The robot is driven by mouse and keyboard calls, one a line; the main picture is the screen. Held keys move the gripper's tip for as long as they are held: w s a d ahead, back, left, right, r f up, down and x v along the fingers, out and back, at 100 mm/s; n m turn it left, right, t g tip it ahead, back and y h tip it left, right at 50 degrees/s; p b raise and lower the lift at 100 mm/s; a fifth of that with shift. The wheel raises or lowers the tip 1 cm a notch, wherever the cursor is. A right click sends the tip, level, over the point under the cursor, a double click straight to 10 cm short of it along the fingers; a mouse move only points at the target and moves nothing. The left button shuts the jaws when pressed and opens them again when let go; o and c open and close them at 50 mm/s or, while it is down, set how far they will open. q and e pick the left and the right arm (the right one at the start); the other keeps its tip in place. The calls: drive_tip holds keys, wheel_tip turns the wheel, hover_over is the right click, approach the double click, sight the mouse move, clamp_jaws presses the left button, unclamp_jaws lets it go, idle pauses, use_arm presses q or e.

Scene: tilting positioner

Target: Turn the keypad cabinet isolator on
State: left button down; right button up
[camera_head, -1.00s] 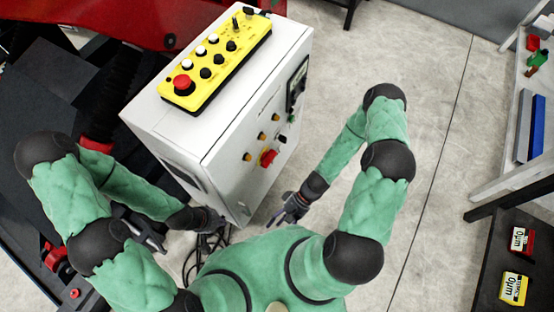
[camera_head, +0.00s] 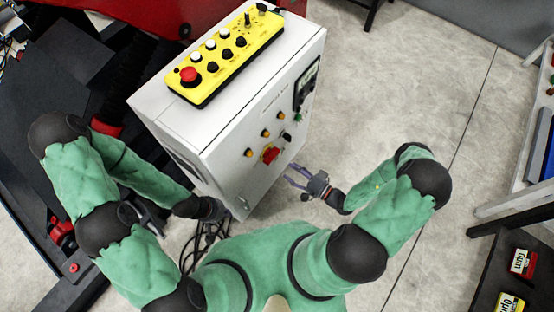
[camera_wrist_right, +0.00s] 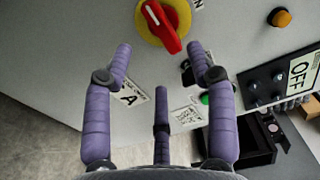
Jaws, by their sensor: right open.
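The keypad cabinet (camera_head: 230,150) is a light grey box. On its side facing my right arm is the isolator (camera_head: 270,155), a red handle on a yellow disc. In the right wrist view the isolator (camera_wrist_right: 163,24) is at the top, its handle slanting from upper left to lower right. My right gripper (camera_head: 292,174) is open and empty, pointing at this face just below and right of the isolator. In the wrist view its fingertips (camera_wrist_right: 160,60) are spread below the handle, apart from it. My left gripper (camera_head: 222,211) is by the cabinet's bottom corner; its jaws are unclear.
A yellow pendant (camera_head: 225,55) with a red button and several knobs lies on the cabinet top. Orange lamps (camera_head: 266,133), a black switch (camera_head: 287,137) and a dark panel (camera_head: 305,85) share the isolator's face. Cables (camera_head: 205,240) lie below. The floor right of the cabinet is clear.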

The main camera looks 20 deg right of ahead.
sight(272, 156)
drive_tip(key=b+x, duration=0.1)
drive_tip(key=x, duration=0.7)
drive_tip(key=shift+a, duration=0.1)
clamp_jaws()
